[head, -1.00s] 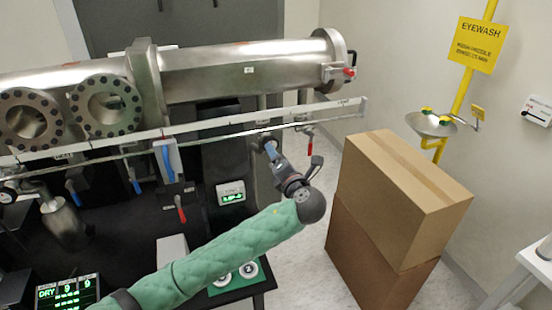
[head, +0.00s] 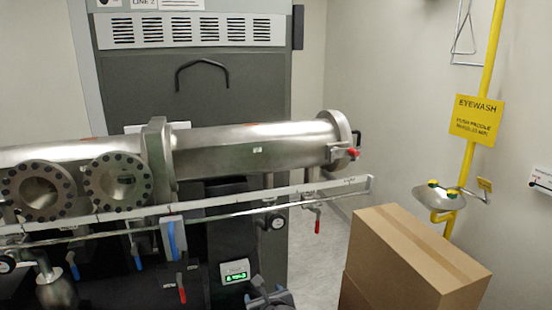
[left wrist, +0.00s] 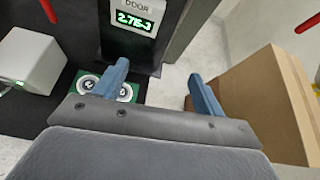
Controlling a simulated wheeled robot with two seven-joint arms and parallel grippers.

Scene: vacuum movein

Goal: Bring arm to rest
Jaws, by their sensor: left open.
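My left gripper (head: 262,290) shows only in part at the bottom edge of the head view, just below a small display with green digits (head: 235,271). In the left wrist view its two blue fingers (left wrist: 160,88) stand wide apart with nothing between them. Below and beyond them are a dark bench, a green plate with round dials (left wrist: 92,88) and pale floor. The rest of my left arm is out of the head view. My right arm and gripper are in neither view.
A steel vacuum tube (head: 245,148) with round flanges spans the left and middle. A pale rail (head: 310,190) runs in front of it, with red and blue handles below. Stacked cardboard boxes (head: 405,260) stand at right, near a yellow eyewash (head: 436,198). Floor shows between.

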